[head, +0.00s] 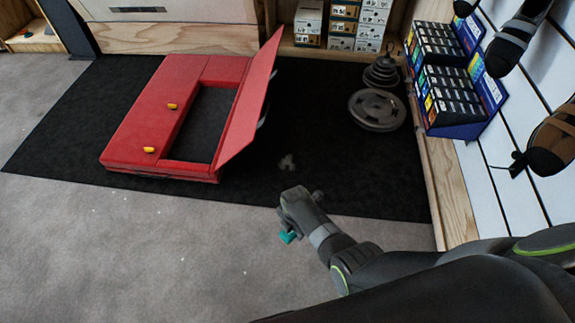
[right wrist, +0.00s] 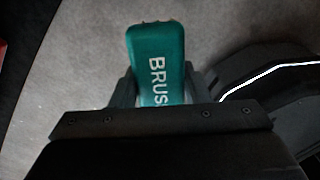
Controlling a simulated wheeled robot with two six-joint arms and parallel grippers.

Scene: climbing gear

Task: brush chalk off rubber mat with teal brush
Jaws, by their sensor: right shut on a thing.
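The black rubber mat (head: 330,188) lies on the grey floor. A small pale chalk patch (head: 287,163) shows on it, right of the red case. My right gripper (head: 289,228) is above the mat's front edge, on the near side of the chalk. It is shut on the teal brush (right wrist: 156,55), whose body with white lettering stands between the fingers in the right wrist view. In the head view only a bit of the teal brush (head: 288,237) shows below the gripper. The bristles are mostly hidden. My left gripper is not in view.
A red case (head: 130,140) with a raised red flap and yellow latches lies on the mat's left part. Weight plates (head: 377,110) sit at the back right. Boxed goods (head: 453,95) and hanging shoes (head: 550,140) line the right wall. White specks dot the grey floor (head: 100,240).

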